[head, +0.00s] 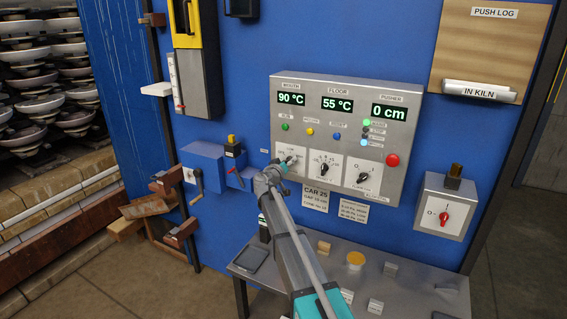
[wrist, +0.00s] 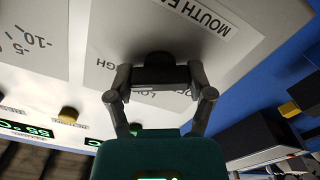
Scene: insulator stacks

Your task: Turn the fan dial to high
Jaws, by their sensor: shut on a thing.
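The fan dial is a black knob (wrist: 158,60) on a pale plate with partly covered words, among them the end of "HIGH" and "LOW". A label beginning "MOUTH" is beside it. In the wrist view my gripper (wrist: 160,76) has its two fingers closed around the knob, one on each side. The fingers and palm hide the knob's pointer, so I cannot tell its setting. In the head view my gripper (head: 283,165) is against the leftmost dial plate (head: 297,151) of the grey control panel (head: 340,92).
Two more dials, a middle one (head: 324,167) and a right one (head: 363,176), sit on the same panel. A red button (head: 392,160) is at its right. Below stands a metal table (head: 402,283) with small blocks. A separate red-knob box (head: 445,208) is further right.

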